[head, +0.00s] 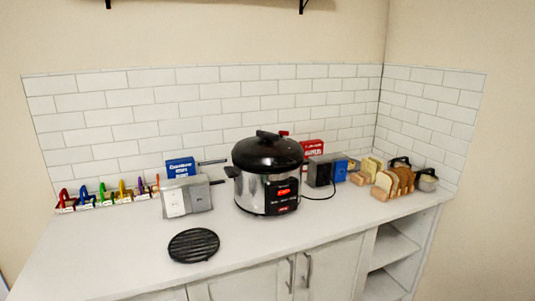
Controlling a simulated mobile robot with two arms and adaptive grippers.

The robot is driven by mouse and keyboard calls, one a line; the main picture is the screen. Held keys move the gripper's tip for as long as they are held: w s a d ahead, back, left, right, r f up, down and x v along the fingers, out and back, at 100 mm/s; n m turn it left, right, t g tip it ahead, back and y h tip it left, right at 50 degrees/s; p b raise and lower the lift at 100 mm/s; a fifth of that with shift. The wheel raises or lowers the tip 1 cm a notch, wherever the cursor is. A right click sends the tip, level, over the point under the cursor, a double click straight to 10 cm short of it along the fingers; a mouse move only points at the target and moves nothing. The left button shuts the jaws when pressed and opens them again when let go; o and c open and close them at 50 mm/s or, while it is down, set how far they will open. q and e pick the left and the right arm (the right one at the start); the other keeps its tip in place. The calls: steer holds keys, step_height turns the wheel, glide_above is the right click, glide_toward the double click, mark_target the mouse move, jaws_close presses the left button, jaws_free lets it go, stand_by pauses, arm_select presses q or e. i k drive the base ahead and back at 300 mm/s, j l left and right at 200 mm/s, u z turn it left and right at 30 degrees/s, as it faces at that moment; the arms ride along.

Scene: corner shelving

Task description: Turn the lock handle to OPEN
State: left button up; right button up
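A pressure cooker (254,194) with a silver body and a black domed lid (267,154) stands upright in the middle of the white counter. A dark lock handle (268,134) sits on top of the lid. A small red part (284,133) shows at the lid's right rear edge. The front has a dark panel with a red display (283,192). The handle's markings are too small to read. Neither of my grippers shows in the head view.
A black round trivet (194,245) lies front left of the cooker. A grey and white box-shaped appliance (186,197) stands close on the left, a dark grey one (321,172) on the right. Bread slices (387,182) stand further right. The counter's front left (110,255) is clear.

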mark_target(268, 137)
steer(key=i+l+u, duration=0.3)
steer(key=i, duration=0.3)
steer(key=i+l+u, duration=0.35)
steer(key=i+l, duration=0.15)
steer(key=i, duration=0.05)
